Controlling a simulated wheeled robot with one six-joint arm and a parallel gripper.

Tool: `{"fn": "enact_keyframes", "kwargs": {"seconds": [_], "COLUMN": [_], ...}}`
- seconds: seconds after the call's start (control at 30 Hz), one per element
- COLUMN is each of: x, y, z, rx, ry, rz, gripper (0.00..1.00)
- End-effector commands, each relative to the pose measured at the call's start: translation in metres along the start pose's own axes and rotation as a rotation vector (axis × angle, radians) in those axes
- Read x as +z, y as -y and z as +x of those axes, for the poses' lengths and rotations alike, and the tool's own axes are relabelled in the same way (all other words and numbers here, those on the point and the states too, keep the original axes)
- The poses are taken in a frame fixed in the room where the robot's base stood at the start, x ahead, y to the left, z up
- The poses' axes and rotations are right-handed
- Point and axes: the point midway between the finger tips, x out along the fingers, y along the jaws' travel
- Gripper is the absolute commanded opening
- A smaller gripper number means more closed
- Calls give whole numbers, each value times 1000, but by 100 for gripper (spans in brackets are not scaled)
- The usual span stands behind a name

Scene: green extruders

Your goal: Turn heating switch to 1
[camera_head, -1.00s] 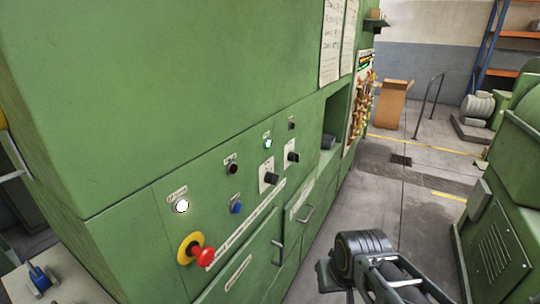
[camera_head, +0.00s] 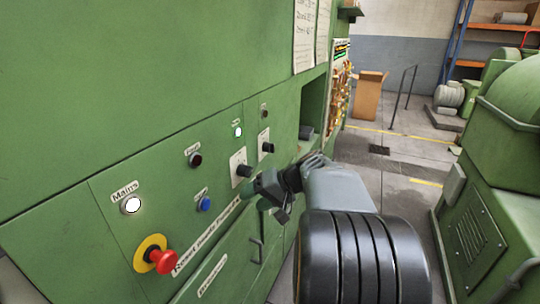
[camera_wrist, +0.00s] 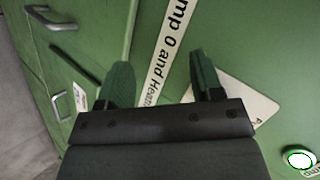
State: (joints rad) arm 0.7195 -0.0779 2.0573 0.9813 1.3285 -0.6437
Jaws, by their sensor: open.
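Two black rotary switches on white plates sit on the green panel in the head view: a nearer one (camera_head: 243,170) and a farther one (camera_head: 267,147). Their plate text is too small to read there, so I cannot tell which is heating or its setting. My gripper (camera_head: 272,192) is just below and right of the nearer switch, seemingly apart from it. In the wrist view my gripper (camera_wrist: 162,82) is open, with nothing visible between its two green-dark fingers. A white switch plate (camera_wrist: 252,106) shows partly behind the right finger; its knob is hidden.
A long label strip (camera_wrist: 163,50) crosses the panel. Nearby are a white lit lamp (camera_head: 131,205), a blue button (camera_head: 204,203), a dark red button (camera_head: 195,160), a green lit lamp (camera_head: 238,131) and a red emergency knob (camera_head: 162,261). Drawer handles (camera_head: 257,250) protrude below. The floor aisle at right is open.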

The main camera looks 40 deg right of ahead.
Motion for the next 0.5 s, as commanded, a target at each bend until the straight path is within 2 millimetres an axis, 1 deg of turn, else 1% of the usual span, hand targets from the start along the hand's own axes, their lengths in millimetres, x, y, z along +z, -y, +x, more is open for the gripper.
{"fn": "enact_keyframes", "kwargs": {"seconds": [0.03,0.1,0.17,0.2,0.3,0.4,0.5], "x": [-19,-42,-59,-69,-87,-96,-103], "y": [-15,-26,-36,-44,-61,-72,-74], "z": [-15,-38,-60,-76,-112,-138,-148], "rx": [-64,-154,-217,-255,-327,-368,-388], "ry": [-72,-172,-261,-321,-458,-555,-606], "rz": [13,3,-14,-29,-73,-112,-135], "gripper": [60,60,60,60,60,60,60]}}
